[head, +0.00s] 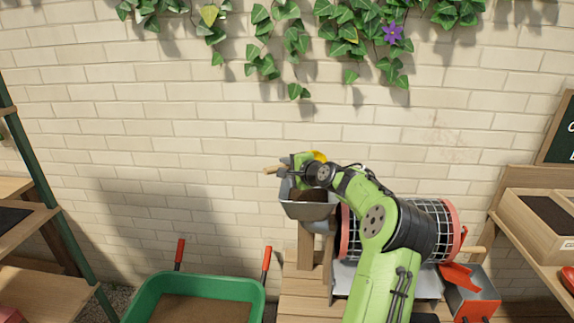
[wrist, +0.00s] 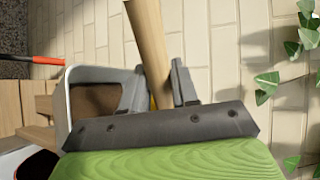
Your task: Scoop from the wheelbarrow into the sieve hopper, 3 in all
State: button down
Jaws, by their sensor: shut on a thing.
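My gripper (head: 291,165) is shut on the wooden handle (wrist: 150,45) of the scoop, above the sieve hopper. The handle end sticks out to the left in the head view (head: 272,170). A yellow part of the scoop (head: 320,157) shows behind my gripper; the rest of the scoop is hidden, so I cannot tell what it holds. The grey sieve hopper (head: 308,210) has brown material inside and also shows at left in the wrist view (wrist: 78,78). The green wheelbarrow (head: 137,307), holding brown material, stands at lower left with red-gripped handles.
The mesh sieve drum (head: 430,215) with red rings lies right of the hopper, partly behind my arm. A red-edged grey bin (head: 480,305) stands at its right. Wooden shelves (head: 20,240) are at left, a wooden planter (head: 540,225) at right. A brick wall with ivy is behind.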

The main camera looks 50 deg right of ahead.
jog(key=shift+s+a+r+g+p, duration=0.1)
jog(key=shift+r+g+p, duration=0.2)
jog(key=shift+r+p, duration=0.3)
jog(key=w+g+p, duration=0.1)
jog(key=p, duration=0.2)
jog(key=shift+p, duration=0.3)
jog(key=shift+s+n+g+p, duration=0.1)
jog(key=shift+n+g+p, duration=0.2)
jog(key=shift+g+p, duration=0.6)
jog(key=g+p, duration=0.1)
jog(key=p, duration=0.4)
jog(key=w+g+p, duration=0.1)
jog(key=p, duration=0.5)
jog(key=shift+r+g+y, duration=0.2)
jog(key=shift+g+y, duration=0.2)
jog(key=shift+g+p, duration=0.4)
jog(key=shift+p, duration=0.6)
jog(key=shift+f+n+p, duration=0.1)
jog(key=shift+n+p, duration=0.2)
jog(key=shift+p, duration=0.3)
jog(key=shift+f+g, duration=0.25)
jog(key=shift+g, duration=0.05)
